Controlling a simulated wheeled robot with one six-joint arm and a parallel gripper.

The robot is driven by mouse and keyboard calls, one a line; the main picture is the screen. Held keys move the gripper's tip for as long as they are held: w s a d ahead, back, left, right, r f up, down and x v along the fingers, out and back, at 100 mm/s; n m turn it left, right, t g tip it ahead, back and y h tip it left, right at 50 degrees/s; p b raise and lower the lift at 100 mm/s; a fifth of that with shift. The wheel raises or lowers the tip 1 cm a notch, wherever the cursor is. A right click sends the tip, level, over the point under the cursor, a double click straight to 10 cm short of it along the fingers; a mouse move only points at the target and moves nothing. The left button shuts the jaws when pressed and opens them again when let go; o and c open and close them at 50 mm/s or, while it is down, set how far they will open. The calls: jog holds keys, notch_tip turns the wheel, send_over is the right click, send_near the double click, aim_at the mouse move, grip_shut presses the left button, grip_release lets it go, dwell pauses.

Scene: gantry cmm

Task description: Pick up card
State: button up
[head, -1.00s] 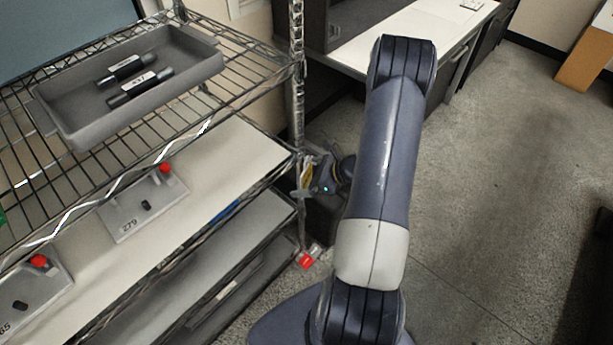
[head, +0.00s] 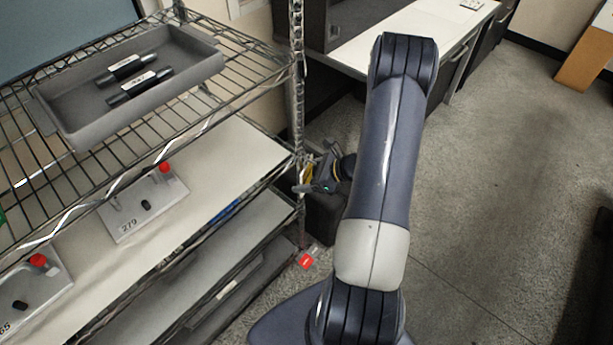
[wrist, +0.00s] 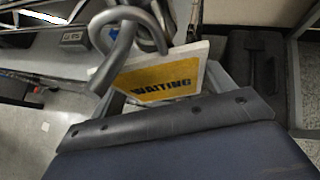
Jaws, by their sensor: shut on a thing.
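In the head view my gripper (head: 308,186) is beside the shelf's front right post, with only a small yellow sliver of the card (head: 308,173) showing.
A wire shelf rack (head: 255,65) stands left, with a grey tray (head: 75,125) holding two black cylinders. Plates with red knobs (head: 150,205) lie on the shelf below. A red tag (head: 306,260) is low by the post. A white desk (head: 400,30) is behind; open floor lies right.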

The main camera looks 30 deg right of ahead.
jog(key=shift+r, duration=0.4)
jog(key=s+d+r, duration=0.1)
jog(key=s+d, duration=0.3)
jog(key=s, duration=0.8)
jog(key=s+d, duration=0.5)
jog(key=s, duration=0.8)
jog(key=shift+s+d+r, duration=0.15)
jog(key=shift+s+r, duration=0.05)
jog(key=shift+r, duration=0.15)
jog(key=shift+w, duration=0.1)
dwell(0.6)
